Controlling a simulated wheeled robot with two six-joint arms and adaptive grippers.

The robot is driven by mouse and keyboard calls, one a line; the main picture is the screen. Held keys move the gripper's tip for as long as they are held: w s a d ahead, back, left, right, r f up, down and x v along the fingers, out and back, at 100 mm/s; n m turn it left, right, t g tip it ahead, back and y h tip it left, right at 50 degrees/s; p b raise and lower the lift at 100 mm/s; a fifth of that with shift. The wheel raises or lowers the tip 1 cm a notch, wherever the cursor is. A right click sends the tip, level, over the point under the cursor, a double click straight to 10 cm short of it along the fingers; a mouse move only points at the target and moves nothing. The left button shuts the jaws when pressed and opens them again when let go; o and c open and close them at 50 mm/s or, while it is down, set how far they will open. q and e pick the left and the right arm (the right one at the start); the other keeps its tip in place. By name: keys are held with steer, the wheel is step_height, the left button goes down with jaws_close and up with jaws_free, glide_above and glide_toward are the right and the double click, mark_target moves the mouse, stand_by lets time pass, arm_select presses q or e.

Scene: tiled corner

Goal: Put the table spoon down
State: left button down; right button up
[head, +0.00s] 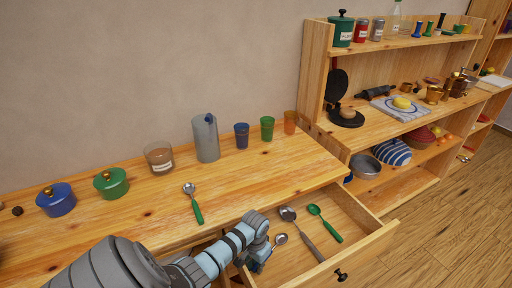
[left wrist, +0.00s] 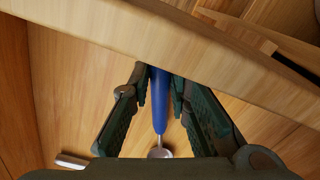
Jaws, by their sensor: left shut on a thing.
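My left gripper (head: 262,258) is low in the open wooden drawer (head: 365,247) in the head view. In the left wrist view my left gripper (left wrist: 160,92) is shut on the blue handle of a spoon (left wrist: 159,110). The spoon's round metal bowl points back toward the wrist camera; in the head view the bowl shows just right of the gripper, over the drawer floor. Whether the spoon touches the floor I cannot tell. The far end of its handle is hidden by a wooden edge. My right gripper is in neither view.
In the drawer lie a grey-handled ladle (head: 301,229) and a green spoon (head: 324,222). A green-handled spoon (head: 194,203) lies on the counter (head: 270,180). Behind it stand a grey pitcher (head: 206,140), a glass (head: 159,159), coloured cups and lidded pots. Shelves stand at the right.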

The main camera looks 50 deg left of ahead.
arm_select(q)
steer(key=c, duration=1.5)
jaws_free()
step_height(320, 180, up, 12)
steer(key=p, duration=0.4)
steer(key=shift+a+r, duration=0.1)
steer(key=shift+r, duration=0.05)
